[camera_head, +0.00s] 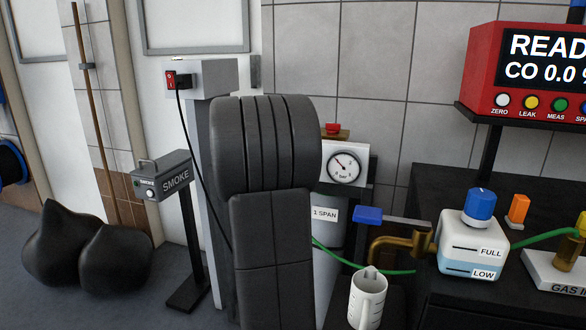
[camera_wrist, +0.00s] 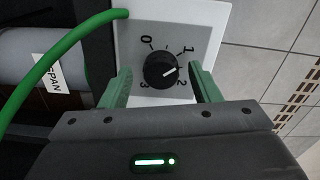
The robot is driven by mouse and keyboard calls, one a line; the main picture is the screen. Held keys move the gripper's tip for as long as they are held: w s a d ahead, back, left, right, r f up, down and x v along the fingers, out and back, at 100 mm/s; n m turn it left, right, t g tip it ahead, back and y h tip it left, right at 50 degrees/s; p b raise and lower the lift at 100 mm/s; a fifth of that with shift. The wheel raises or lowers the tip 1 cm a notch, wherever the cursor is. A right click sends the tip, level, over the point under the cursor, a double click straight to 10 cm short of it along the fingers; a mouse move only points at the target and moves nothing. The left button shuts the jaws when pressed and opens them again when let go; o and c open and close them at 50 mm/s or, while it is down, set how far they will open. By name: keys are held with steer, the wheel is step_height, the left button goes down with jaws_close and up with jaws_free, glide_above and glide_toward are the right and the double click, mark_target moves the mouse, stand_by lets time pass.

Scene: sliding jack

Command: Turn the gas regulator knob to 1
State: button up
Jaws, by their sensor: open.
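The black gas regulator knob (camera_wrist: 160,70) sits on a grey dial plate (camera_wrist: 196,32) marked 0, 1, 2 and 3 in the wrist view. Its white pointer line points between 1 and 2. My gripper (camera_wrist: 159,76) is open, with one green finger on the left of the knob and the other on the right. A gap shows between each finger and the knob. In the head view my dark arm hides the knob, and my fingers do not show there.
A pressure gauge (camera_head: 344,167) stands right of my arm, above a grey cylinder labelled 1 SPAN (camera_head: 325,214). A green hose (camera_wrist: 52,62) passes left of the dial plate.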

steer(key=p+v, duration=0.2)
steer(key=v, duration=1.1)
steer(key=shift+s, duration=0.3)
steer(key=shift+a, duration=0.1)
steer(key=b+x, duration=0.2)
steer(key=x, duration=1.2)
steer(key=shift+s, duration=0.15)
